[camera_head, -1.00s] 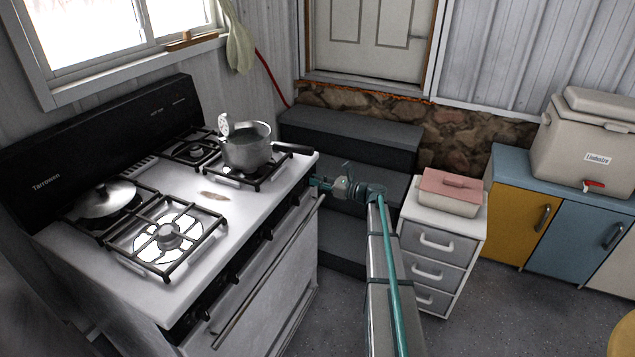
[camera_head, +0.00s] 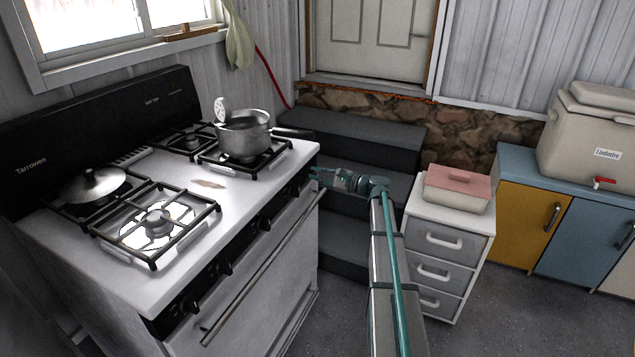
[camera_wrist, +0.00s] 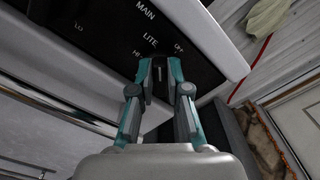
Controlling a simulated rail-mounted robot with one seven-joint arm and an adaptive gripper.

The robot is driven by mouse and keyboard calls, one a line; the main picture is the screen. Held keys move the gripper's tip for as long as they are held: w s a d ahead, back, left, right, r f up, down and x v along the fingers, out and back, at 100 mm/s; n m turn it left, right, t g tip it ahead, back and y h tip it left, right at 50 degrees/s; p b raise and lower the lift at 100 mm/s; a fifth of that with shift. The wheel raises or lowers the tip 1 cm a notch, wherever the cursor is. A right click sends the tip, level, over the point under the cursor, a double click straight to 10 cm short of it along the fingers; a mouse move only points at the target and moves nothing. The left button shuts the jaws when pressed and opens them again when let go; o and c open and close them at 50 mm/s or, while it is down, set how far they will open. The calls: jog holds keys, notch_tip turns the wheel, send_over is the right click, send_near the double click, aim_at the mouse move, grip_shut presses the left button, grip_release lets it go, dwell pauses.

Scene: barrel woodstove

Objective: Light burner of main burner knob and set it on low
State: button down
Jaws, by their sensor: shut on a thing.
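The stove (camera_head: 165,290) has black knobs along its front panel. In the wrist view, the panel (camera_wrist: 105,35) reads MAIN, LITE, OFF, HI and LO. My gripper (camera_wrist: 160,66) has its teal fingers closed around the main burner knob (camera_wrist: 160,75) at this panel, with the knob mostly hidden between the fingertips. In the head view my gripper (camera_head: 317,176) is at the right end of the front panel. The knob's pointer direction cannot be made out. No flame shows on the burners.
A lidded pan (camera_head: 93,188) is at the left. A white drawer unit (camera_head: 447,245) stands right of my arm. Dark steps (camera_head: 350,135) are behind.

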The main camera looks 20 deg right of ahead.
jog(key=shift+f+n+b, duration=0.15)
jog(key=shift+n+b, duration=0.65)
jog(key=shift+n, duration=0.1)
jog(key=c, duration=1.1)
grip_release()
jog(key=shift+c, duration=0.2)
jog(key=shift+s, duration=0.15)
jog(key=v, duration=1.2)
